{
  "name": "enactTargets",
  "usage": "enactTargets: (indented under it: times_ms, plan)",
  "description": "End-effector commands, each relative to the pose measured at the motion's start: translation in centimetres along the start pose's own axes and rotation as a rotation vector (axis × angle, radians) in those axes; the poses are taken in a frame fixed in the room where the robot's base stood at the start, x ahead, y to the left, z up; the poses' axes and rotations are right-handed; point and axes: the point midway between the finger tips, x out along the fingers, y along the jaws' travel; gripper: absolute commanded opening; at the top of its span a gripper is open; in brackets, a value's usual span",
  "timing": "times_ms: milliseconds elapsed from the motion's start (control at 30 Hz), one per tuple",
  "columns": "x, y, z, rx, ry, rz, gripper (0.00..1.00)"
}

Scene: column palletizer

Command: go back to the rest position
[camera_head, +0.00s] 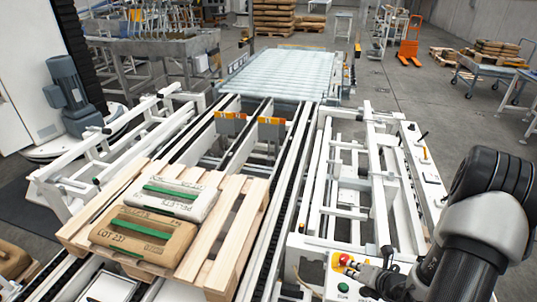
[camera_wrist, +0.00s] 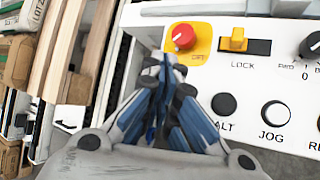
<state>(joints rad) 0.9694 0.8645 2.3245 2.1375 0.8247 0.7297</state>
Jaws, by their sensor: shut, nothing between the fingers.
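My gripper (camera_wrist: 163,75) is shut and empty in the wrist view. Its fingertips are in front of the control panel (camera_wrist: 290,112), just below and left of a red mushroom button (camera_wrist: 183,36) on a yellow plate. I cannot tell whether they touch the panel. In the head view my arm reaches in from the right, and my gripper (camera_head: 384,262) is small beside the red button (camera_head: 344,260) at the near end of the conveyor frame.
A wooden pallet (camera_head: 230,225) with a brown bag (camera_head: 143,235) and a white bag (camera_head: 173,192) sits on the conveyor at left. White frame rails (camera_head: 375,190) stand beyond the panel.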

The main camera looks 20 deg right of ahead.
Motion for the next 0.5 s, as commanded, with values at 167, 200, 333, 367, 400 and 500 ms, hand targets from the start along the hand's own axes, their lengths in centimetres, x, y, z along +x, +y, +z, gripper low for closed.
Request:
enactTargets:
  times_ms: [167,200,333,367,400,500]
  plan:
    - [-0.5,3.1,1.1,-0.131,0.008,0.056,0.00]
    - [-0.8,5.0,1.6,-0.210,0.014,0.090,0.00]
    - [-3.2,13.6,2.4,-0.599,0.045,0.249,0.00]
    - [-4.0,15.8,2.2,-0.710,0.054,0.293,0.00]
    - [-5.2,18.6,1.7,-0.858,0.066,0.350,0.00]
    - [-8.6,24.4,-0.3,-1.223,0.091,0.485,0.00]
